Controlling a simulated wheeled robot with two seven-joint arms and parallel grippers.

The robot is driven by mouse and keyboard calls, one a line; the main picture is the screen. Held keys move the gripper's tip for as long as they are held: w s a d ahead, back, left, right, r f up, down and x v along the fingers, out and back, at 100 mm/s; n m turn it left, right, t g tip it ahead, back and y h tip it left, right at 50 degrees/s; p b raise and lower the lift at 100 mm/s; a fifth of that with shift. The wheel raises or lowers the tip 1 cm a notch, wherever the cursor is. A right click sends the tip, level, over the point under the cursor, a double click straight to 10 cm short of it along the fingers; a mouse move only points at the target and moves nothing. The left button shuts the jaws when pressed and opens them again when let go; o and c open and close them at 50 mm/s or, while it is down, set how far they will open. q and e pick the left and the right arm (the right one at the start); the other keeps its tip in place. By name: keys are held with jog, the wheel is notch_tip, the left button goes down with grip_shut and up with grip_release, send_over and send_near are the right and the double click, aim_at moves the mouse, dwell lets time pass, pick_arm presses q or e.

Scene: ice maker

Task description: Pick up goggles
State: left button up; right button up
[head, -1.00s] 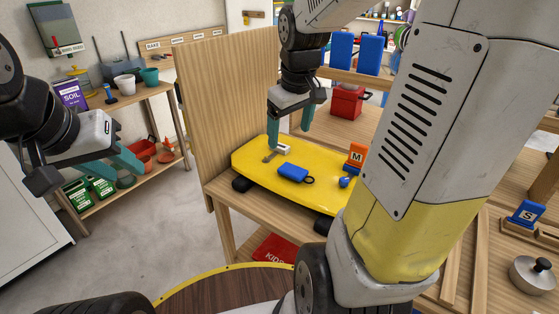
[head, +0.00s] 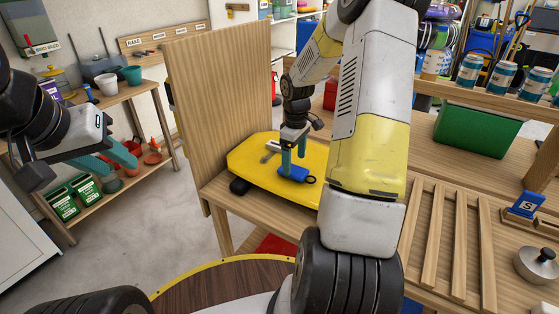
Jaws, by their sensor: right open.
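I cannot make out any goggles for certain. A yellow board (head: 252,158) lies on the wooden workbench. On it lies a small blue item with a ring at one end (head: 299,175), and a small grey-white tool (head: 271,148) behind it. My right gripper (head: 293,168) points down with open teal fingers, right at the blue item; whether it touches is unclear. My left gripper (head: 122,166) is open and empty, in the air at the left, away from the bench. My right arm hides the board's right part.
A tall wooden panel (head: 222,100) stands at the bench's left end. Wooden slats (head: 457,245), a blue S block (head: 525,204) and a round metal lidded thing (head: 537,264) lie at right. A green bin (head: 475,130) and cans (head: 501,78) stand behind.

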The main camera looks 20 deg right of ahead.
aim_at(294, 170)
notch_tip(294, 170, down, 4)
jog(key=shift+r, duration=0.2)
jog(key=shift+c, duration=0.2)
jog(key=c, duration=1.4)
jog(key=shift+r, duration=0.2)
jog(key=shift+c, duration=0.2)
